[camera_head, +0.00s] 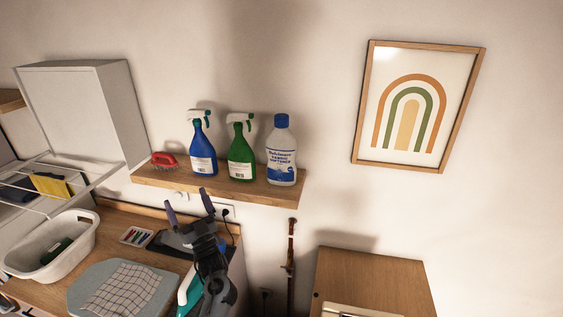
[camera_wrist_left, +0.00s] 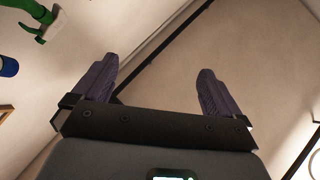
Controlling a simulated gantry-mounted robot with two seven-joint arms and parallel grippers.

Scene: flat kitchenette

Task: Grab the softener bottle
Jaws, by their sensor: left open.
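The softener bottle (camera_head: 282,160) is white with a blue cap and a blue printed label. It stands upright at the right end of a wooden wall shelf (camera_head: 240,190) in the head view. In the left wrist view a blue cap, apparently the softener's (camera_wrist_left: 8,66), shows at the left edge. My left gripper (camera_head: 187,201) is open and empty, below and left of the bottle, apart from it. Its two purple fingers also show spread in the left wrist view (camera_wrist_left: 157,70). My right gripper is in neither view.
A green spray bottle (camera_head: 241,158) stands just left of the softener, then a blue spray bottle (camera_head: 202,155) and a red brush (camera_head: 164,160). A framed picture (camera_head: 418,105) hangs to the right. Below are a counter with a white basket (camera_head: 70,226) and a wooden cabinet (camera_head: 375,277).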

